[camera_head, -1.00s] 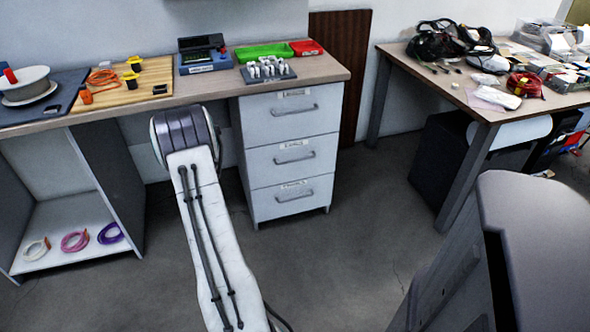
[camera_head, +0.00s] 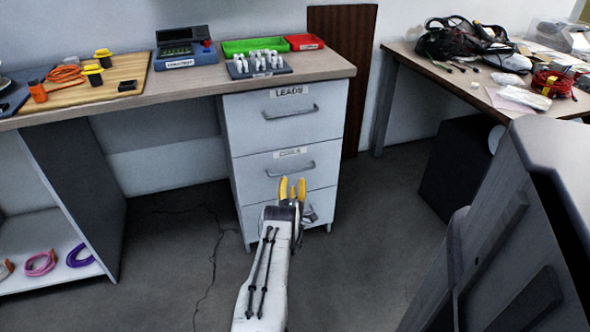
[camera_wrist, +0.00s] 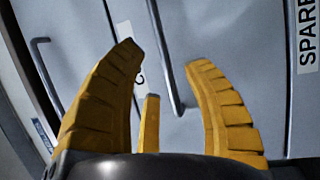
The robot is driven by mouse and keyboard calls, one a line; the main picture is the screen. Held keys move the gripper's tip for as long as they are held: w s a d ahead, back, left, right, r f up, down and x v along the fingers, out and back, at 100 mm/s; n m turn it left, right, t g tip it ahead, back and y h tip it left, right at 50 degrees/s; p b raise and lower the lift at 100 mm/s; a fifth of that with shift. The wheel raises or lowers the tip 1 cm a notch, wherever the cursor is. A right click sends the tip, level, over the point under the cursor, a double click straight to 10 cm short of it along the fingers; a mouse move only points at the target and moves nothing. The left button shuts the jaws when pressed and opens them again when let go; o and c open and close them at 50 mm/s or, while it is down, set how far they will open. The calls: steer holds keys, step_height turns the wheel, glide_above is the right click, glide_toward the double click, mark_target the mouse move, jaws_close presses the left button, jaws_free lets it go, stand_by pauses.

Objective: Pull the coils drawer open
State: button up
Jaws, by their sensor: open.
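The coils drawer (camera_head: 250,172) is the middle drawer of the white cabinet under the bench. Its front looks flush with the others. Its grey bar handle (camera_head: 275,174) runs across it below a small label (camera_head: 290,153). My gripper (camera_head: 292,184) has its yellow fingers open, just in front of and below that handle. In the wrist view my gripper (camera_wrist: 165,57) is open and empty, with the coils handle (camera_wrist: 158,25) lying beyond and between the fingertips. The drawer's label is mostly hidden behind the left finger.
The LEADS drawer (camera_head: 250,115) is above. The bottom drawer (camera_head: 250,218), labelled SPARE in the wrist view (camera_wrist: 307,35), is partly hidden by my arm. The bench top (camera_head: 205,83) overhangs the cabinet. A second table (camera_head: 440,75) stands right. Floor is clear before the cabinet.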

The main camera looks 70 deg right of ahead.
mark_target(294, 171)
steer(key=shift+b+x, duration=2.7)
steer(key=shift+x, duration=0.75)
steer(key=shift+c, duration=0.2)
jaws_close()
